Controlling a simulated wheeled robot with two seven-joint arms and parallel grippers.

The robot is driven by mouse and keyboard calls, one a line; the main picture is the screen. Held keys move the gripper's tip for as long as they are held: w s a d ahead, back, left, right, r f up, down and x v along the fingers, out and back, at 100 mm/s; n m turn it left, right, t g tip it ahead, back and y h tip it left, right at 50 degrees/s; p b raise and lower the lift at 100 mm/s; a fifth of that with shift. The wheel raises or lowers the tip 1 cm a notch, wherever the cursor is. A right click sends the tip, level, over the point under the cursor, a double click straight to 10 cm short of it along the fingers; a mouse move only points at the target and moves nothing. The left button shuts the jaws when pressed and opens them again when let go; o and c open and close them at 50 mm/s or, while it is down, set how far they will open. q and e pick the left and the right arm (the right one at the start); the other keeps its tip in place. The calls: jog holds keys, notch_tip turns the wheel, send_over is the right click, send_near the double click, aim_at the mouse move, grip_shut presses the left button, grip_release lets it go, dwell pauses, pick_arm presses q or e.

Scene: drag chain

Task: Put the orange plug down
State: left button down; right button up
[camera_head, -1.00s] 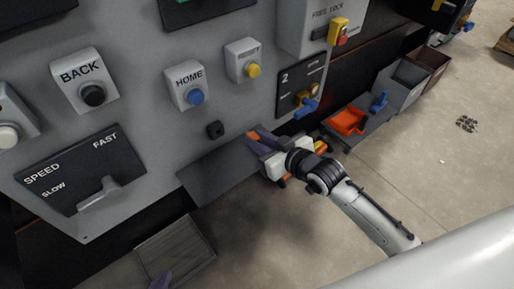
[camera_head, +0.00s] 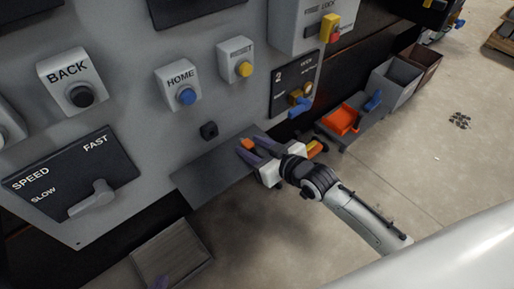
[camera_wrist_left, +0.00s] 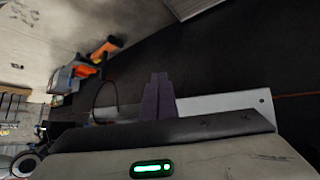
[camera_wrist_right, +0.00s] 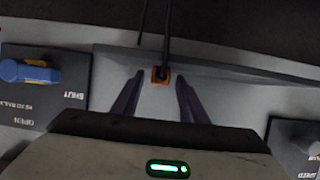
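The orange plug (camera_head: 248,143) is small and lies at the grey shelf (camera_head: 205,183) under the control panel. In the right wrist view the plug (camera_wrist_right: 160,75) sits between the two spread purple fingers, with a gap on each side, and a dark cable runs from it. My right gripper (camera_head: 257,148) is open around the plug at the shelf. My left gripper shows only as a purple tip (camera_head: 160,283) at the bottom of the head view. In the left wrist view its fingers (camera_wrist_left: 158,95) are together with nothing visible between them.
The panel carries a HOME button (camera_head: 187,97), a black socket-like part (camera_head: 209,131) and a speed lever (camera_head: 93,200). A grey box (camera_head: 172,255) is below the shelf. The floor at right is open.

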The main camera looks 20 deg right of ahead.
jog(key=shift+s+d+r, duration=0.1)
jog(key=shift+s+r, duration=0.1)
jog(key=shift+s, duration=0.1)
jog(key=p+v, duration=0.3)
jog(key=v, duration=0.8)
jog(key=s+a+f+m+g+h, duration=0.1)
jog(key=s+a+f+g, duration=0.1)
jog(key=s+f, duration=0.4)
jog(key=s+a+f+m+g+h, duration=0.1)
jog(key=s+a+f+g, duration=0.15)
jog(key=s+f, duration=0.45)
pick_arm(q)
notch_tip(320, 180, up, 8)
jog(key=p, duration=0.8)
jog(key=shift+s+a+p, duration=0.25)
jog(key=shift+a+p, duration=0.1)
jog(key=shift+a, duration=0.1)
pick_arm(e)
notch_tip(320, 180, up, 9)
jog(key=s, duration=0.2)
jog(key=shift+f, duration=0.2)
jog(key=shift+t, duration=0.25)
